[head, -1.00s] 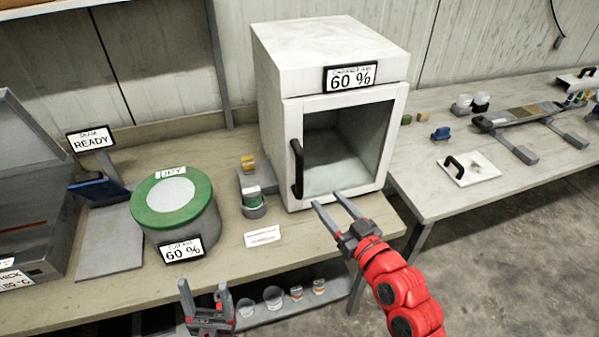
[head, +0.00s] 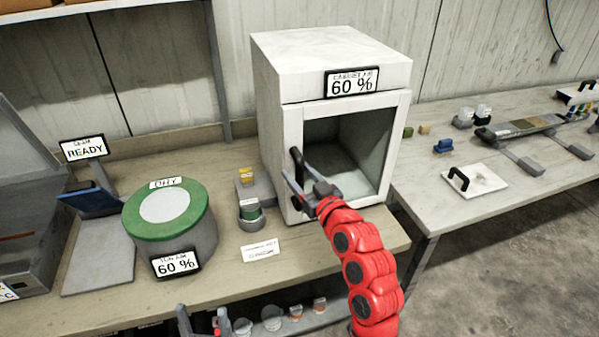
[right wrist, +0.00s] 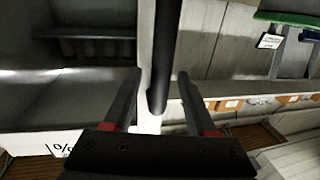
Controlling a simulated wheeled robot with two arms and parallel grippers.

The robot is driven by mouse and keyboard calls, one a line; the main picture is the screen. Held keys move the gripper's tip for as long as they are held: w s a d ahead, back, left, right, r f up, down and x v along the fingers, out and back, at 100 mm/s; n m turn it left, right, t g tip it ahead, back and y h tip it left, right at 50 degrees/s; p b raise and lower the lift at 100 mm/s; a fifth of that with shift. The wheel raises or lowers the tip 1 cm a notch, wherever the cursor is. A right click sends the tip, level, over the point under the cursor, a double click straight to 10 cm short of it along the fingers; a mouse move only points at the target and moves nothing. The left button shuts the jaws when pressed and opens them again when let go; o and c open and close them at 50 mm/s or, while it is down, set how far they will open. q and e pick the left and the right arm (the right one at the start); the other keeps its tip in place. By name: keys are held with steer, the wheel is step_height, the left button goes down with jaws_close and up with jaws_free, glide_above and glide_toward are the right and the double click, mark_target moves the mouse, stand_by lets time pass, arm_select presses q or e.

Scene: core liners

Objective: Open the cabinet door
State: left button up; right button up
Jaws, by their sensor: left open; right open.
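The white cabinet (head: 330,50) stands on the bench with a "60 %" label on its top front. Its door (head: 397,140), a white frame around a glass pane, looks closed. A black vertical handle (head: 296,165) is on the door's left side. My right gripper (head: 293,172) is open at the handle, hiding part of it. In the right wrist view, the dark handle bar (right wrist: 166,50) stands between the open fingers (right wrist: 158,74); I cannot tell whether they touch it. My left gripper (head: 203,315) is open and empty at the bottom edge, partly cut off.
A green-lidded round drum (head: 168,212) and a small grey stand (head: 250,205) with little items are left of the cabinet. A white card (head: 261,250) lies in front. A lower shelf holds several cups (head: 272,318). A second bench (head: 440,215) stands at the right.

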jaws_close()
stand_by(0.3)
stand_by(1.2)
